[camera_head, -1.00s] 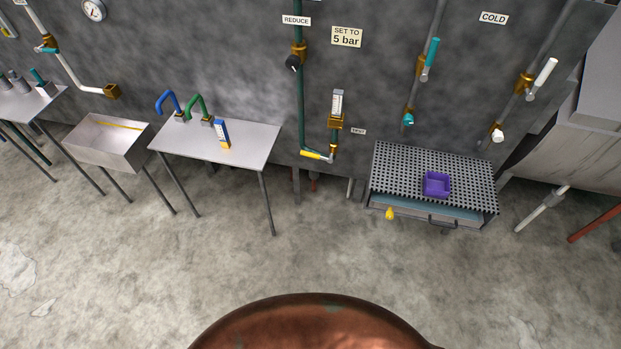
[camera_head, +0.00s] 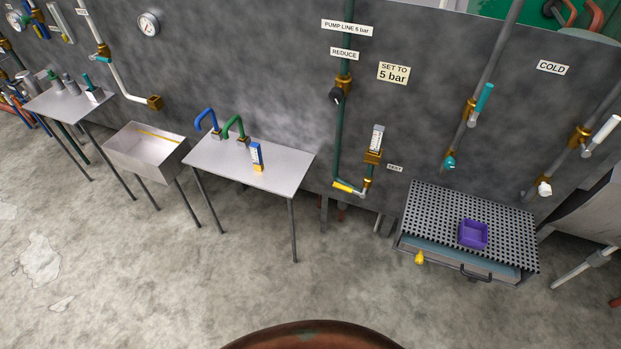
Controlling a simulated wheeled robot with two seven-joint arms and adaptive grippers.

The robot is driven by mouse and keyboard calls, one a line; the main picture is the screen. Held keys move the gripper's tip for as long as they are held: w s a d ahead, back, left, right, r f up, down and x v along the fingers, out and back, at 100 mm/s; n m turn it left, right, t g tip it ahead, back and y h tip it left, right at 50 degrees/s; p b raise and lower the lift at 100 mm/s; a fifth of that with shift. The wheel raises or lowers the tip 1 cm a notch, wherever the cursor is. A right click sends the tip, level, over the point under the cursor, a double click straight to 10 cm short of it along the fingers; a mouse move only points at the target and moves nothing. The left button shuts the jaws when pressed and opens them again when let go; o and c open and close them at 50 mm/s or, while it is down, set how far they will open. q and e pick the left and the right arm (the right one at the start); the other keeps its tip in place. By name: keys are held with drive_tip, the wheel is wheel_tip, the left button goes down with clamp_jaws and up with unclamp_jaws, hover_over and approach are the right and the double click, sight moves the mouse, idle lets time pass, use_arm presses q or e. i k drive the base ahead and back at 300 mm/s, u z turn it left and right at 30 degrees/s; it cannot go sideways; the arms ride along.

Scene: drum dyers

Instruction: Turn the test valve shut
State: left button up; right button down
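A small label (camera_head: 395,168) that seems to read TEST is on the grey wall, right of a short brass and green pipe branch. A yellow lever (camera_head: 347,187) lies along the low, nearly level piece of this branch, just left of a brass fitting (camera_head: 366,186). Neither of my grippers is in view.
A perforated bench (camera_head: 440,205) with a purple tray (camera_head: 473,234) stands right of the branch. A steel table (camera_head: 285,173) and a sink (camera_head: 140,150) stand left. A rounded copper-coloured thing (camera_head: 310,335) fills the bottom edge. The concrete floor between is clear.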

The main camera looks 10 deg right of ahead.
sight(362, 195)
drive_tip(key=u, duration=0.05)
drive_tip(key=i, duration=1.1)
drive_tip(key=z, duration=0.7)
